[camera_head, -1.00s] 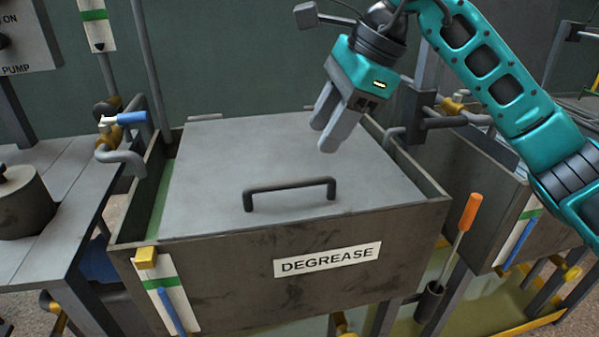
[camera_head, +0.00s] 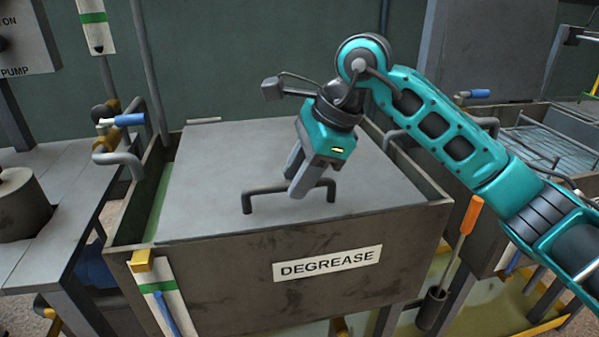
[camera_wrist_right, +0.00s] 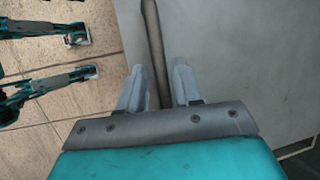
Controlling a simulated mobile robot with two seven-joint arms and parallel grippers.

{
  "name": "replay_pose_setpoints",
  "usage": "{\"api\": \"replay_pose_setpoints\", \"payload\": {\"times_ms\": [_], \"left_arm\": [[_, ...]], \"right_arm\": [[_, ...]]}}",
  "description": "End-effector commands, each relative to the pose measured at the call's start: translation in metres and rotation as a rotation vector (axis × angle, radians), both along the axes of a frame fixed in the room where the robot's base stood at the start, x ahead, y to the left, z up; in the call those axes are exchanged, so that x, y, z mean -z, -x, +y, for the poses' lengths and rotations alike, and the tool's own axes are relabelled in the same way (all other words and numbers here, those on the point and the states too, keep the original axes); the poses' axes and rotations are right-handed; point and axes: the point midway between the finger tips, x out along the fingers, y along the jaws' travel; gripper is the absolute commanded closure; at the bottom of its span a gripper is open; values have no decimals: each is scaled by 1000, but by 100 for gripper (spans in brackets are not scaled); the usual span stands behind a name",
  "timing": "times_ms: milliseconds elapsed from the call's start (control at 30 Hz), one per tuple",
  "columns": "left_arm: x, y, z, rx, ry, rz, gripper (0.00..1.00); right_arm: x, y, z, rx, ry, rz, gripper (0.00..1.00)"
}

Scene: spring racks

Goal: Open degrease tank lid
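The degrease tank (camera_head: 210,286) stands in the middle of the head view with its front label reading DEGREASE. Its flat grey lid (camera_head: 215,165) lies down over the tank. A dark bar handle (camera_head: 262,190) stands near the lid's front edge. My right gripper (camera_head: 296,188) is at the handle, its fingers pointing down and hiding part of the bar. In the right wrist view the handle bar (camera_wrist_right: 152,45) runs between the two spread fingers (camera_wrist_right: 158,85), with gaps visible at both sides. My left gripper does not show in the head view.
A blue-handled valve (camera_head: 130,119) is at the tank's left. An orange-handled tool (camera_head: 471,215) stands in a holder at the front right corner. A grey bench with a dark cylinder (camera_head: 22,205) is at the left. Another tank with a rack (camera_head: 560,150) is at the right.

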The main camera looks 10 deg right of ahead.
Motion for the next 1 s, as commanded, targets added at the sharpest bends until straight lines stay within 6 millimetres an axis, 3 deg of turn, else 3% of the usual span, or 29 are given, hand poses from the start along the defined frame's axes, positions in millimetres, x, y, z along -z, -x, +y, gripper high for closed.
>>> {"api": "replay_pose_setpoints", "payload": {"times_ms": [333,800,1000], "left_arm": [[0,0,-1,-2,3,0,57],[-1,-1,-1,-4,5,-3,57],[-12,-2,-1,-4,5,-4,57]], "right_arm": [[0,0,0,0,0,0,100],[-1,0,0,0,0,0,100],[-17,-3,-1,1,0,-2,100]]}}
